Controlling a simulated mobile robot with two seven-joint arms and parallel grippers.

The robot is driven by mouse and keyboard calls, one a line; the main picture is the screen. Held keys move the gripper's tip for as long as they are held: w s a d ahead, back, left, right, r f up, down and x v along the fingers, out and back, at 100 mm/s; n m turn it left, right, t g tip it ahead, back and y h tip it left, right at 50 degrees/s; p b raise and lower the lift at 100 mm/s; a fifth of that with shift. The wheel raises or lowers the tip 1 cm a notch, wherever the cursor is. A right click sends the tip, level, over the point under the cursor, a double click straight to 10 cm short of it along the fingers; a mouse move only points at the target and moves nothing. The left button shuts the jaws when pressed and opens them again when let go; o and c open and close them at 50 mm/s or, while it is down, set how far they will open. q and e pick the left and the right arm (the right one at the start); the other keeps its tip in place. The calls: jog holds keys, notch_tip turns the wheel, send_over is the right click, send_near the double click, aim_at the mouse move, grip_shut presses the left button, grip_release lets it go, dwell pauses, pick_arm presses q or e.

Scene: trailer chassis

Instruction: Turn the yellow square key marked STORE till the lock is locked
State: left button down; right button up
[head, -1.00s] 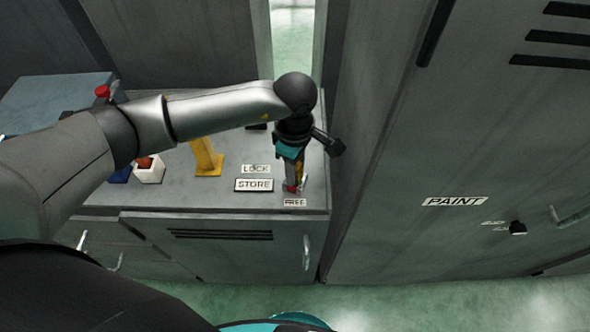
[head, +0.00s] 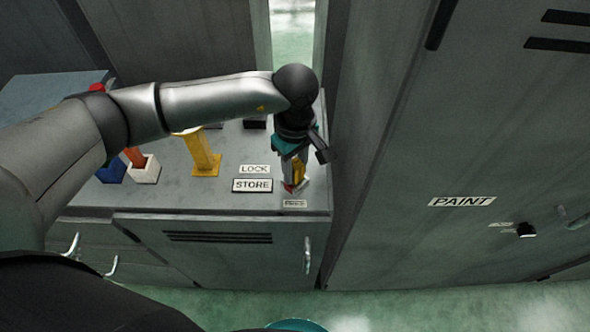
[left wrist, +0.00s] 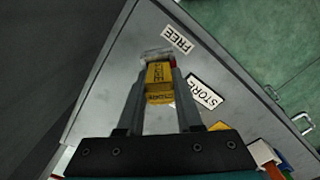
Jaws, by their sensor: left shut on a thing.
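The yellow key (left wrist: 159,83) is between the fingers of my left gripper (left wrist: 157,70) in the left wrist view, with dark writing on its face too small to read surely. In the head view my left gripper (head: 294,182) points down at the right end of the cabinet top and is shut on the key, of which a yellow part (head: 298,170) shows. A small red and pale part (head: 289,187) shows at the fingertips; the lock under the key is mostly hidden. Labels STORE (head: 252,185), LOCK (head: 255,169) and FREE (head: 295,203) lie around it. My right gripper is not in view.
A yellow post (head: 203,158) stands on the cabinet top (head: 215,200) left of the labels. A white holder (head: 145,170) and a blue one (head: 111,172) stand further left. A tall grey cabinet marked PAINT (head: 462,201) is close on the right.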

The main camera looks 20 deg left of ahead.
pick_arm(q)
jog(key=shift+m, duration=0.4)
jog(key=c, duration=0.5)
grip_release()
